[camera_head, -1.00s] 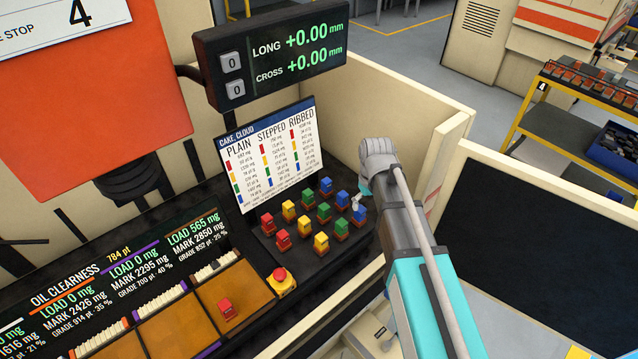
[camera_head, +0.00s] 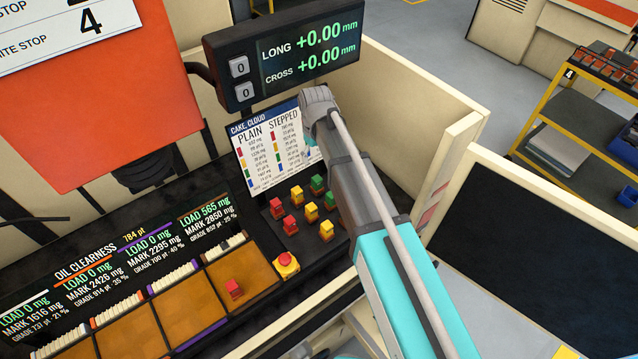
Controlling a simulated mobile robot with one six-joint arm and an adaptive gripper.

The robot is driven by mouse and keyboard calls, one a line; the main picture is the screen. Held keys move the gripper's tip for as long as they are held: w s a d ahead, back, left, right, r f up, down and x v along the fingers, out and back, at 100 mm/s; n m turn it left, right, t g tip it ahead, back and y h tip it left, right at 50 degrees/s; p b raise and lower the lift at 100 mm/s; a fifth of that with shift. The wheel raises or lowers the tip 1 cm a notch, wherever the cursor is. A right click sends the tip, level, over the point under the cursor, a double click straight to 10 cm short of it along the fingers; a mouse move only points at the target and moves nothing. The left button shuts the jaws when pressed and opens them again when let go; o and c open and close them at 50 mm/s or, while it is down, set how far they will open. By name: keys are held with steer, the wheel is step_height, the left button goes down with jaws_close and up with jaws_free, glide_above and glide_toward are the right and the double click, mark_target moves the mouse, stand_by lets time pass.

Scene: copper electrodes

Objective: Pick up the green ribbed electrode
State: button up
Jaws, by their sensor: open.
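Two green electrodes show on the dark rack beside the chart: a rear one (camera_head: 317,184) and one in front of it (camera_head: 330,200). Their side shapes are too small to tell which is ribbed. My arm covers the rack's right side, where a third green electrode and the blue ones stood in the earlier view. My arm reaches in from the lower right, with its grey wrist in front of the chart (camera_head: 264,150). My gripper's fingers are hidden behind the arm, so I cannot see them relative to the green electrodes.
Red electrodes (camera_head: 290,226) and yellow electrodes (camera_head: 312,213) stand close on the left. One red electrode (camera_head: 234,290) lies in an orange-floored tray. The readout box (camera_head: 290,55) hangs above, near my wrist. A cream wall (camera_head: 415,100) bounds the right.

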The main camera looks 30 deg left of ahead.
mark_target(317, 185)
steer(key=shift+f, duration=0.15)
step_height(317, 185, down, 8)
steer(key=b, duration=0.8)
steer(key=shift+d+f+b, duration=0.1)
steer(key=shift+f+b, duration=0.05)
steer(key=shift+b, duration=0.15)
steer(key=f+b, duration=0.3)
steer(key=shift+s+d+f, duration=0.15)
steer(key=shift+s+f, duration=0.05)
steer(key=shift+s, duration=0.05)
steer(key=shift+f+b, duration=0.9)
steer(key=shift+b, duration=0.25)
jaws_close()
stand_by(0.4)
